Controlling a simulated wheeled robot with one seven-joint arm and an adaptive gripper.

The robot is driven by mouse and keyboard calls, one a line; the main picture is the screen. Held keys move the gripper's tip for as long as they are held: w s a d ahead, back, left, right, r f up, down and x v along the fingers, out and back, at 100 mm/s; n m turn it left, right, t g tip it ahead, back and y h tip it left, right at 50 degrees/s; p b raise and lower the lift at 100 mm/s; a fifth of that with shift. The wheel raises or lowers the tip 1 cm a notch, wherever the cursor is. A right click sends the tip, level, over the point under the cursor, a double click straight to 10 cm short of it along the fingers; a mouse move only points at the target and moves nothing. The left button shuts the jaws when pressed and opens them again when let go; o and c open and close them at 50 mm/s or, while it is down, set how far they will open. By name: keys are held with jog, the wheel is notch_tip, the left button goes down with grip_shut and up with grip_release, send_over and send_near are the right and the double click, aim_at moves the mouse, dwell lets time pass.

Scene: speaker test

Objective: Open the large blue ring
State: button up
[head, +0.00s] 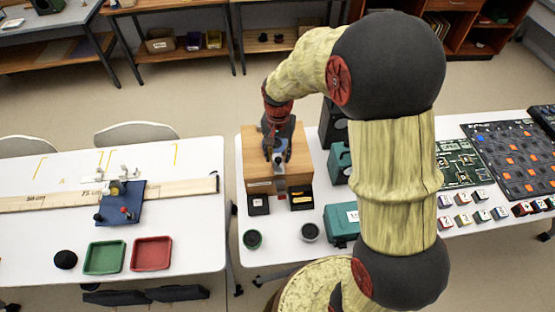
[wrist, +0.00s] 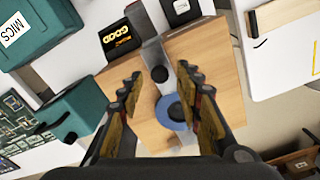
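The large blue ring (wrist: 163,112) lies on a wooden box (wrist: 217,55) in the wrist view, around a darker centre. A grey metal strip (wrist: 151,52) with a black round knob (wrist: 159,74) runs beside it. My gripper (wrist: 167,80) is open, with one finger on each side of the ring and knob, and nothing is clearly held. In the head view my gripper (head: 279,152) points down over the wooden box (head: 256,170) and hides most of the ring. I cannot tell whether the fingers touch anything.
Two small black boxes (head: 258,204) (head: 301,198) stand at the wooden box's front. Teal cases (head: 341,222) and a dark speaker (head: 331,122) stand to its right. A green circuit board (head: 459,163) lies farther right. The left table holds green (head: 104,258) and red (head: 151,254) trays.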

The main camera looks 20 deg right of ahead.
jog(key=shift+f, duration=1.5)
jog(key=shift+c, duration=0.8)
jog(key=c, duration=0.7)
grip_shut()
